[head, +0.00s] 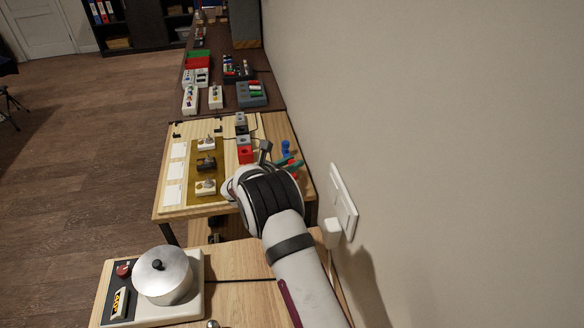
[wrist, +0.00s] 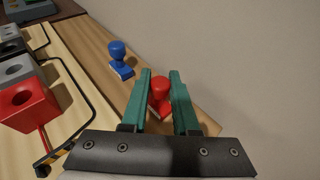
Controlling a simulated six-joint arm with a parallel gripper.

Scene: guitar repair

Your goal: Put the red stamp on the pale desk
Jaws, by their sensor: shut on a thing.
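The red stamp (wrist: 159,88) shows in the wrist view between the two green fingers of my gripper (wrist: 160,76). The gripper is shut on it by its rounded red handle. Its base is partly hidden by the fingers, and I cannot tell whether it touches the wood below. In the head view my gripper (head: 289,163) is over the right side of the pale wooden desk (head: 188,212), near the wall, and the arm covers most of the grip.
A blue stamp (wrist: 119,58) stands upright just beyond the gripper. A red block with a hole (wrist: 25,103) and a black cable lie to its left. The wall with a socket (head: 343,200) is close on the right. A hotplate with a pot (head: 163,275) stands on the nearer desk.

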